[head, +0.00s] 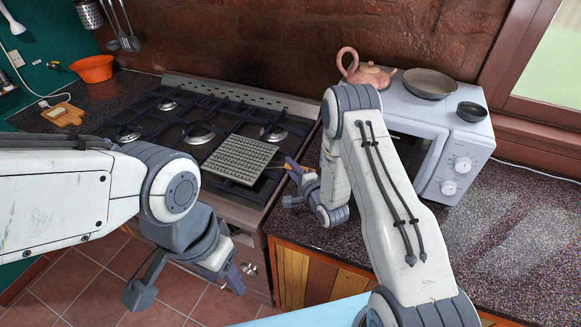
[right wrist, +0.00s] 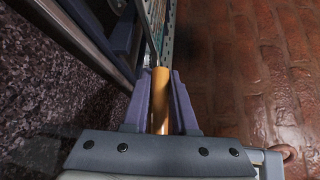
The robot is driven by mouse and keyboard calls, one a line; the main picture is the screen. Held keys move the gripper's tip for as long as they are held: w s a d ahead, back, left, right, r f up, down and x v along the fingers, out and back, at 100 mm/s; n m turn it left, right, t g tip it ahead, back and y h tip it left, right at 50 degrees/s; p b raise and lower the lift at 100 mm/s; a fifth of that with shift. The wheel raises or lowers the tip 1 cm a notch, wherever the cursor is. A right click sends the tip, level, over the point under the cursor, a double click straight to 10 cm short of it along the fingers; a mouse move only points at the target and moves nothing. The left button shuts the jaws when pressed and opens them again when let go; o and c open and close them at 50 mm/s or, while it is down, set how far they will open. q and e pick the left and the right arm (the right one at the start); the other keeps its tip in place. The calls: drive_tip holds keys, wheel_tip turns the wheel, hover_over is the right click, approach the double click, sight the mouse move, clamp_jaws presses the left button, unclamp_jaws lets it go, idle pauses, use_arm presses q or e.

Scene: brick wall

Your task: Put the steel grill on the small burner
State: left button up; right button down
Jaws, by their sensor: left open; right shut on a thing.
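The steel grill (head: 238,158), a grey square plate with a ribbed surface, is over the front right part of the stove (head: 258,98). I cannot tell whether it rests on the grates or hovers just above. My right gripper (head: 291,168) is shut on its orange-brown handle, which also shows between the fingers in the right wrist view (right wrist: 160,95). Several burners show: back left (head: 168,104), front left (head: 128,136), centre (head: 199,134) and back right (head: 273,133). The back left one looks small. What lies under the grill is hidden. My left gripper (head: 188,285) is open and empty, in front of the stove.
A white microwave (head: 462,152) stands right of the stove, with a teapot (head: 368,75), a bowl (head: 430,84) and a small dark bowl (head: 472,111) on top. An orange bowl (head: 93,68) and a cutting board (head: 64,115) are on the left counter. The right counter (head: 520,225) is clear.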

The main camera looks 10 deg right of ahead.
drive_tip(key=shift+f+b, duration=0.35)
drive_tip(key=shift+f, duration=0.1)
drive_tip(key=c, duration=0.6)
unclamp_jaws()
drive_tip(key=shift+f, duration=0.1)
drive_tip(key=shift+s, duration=0.1)
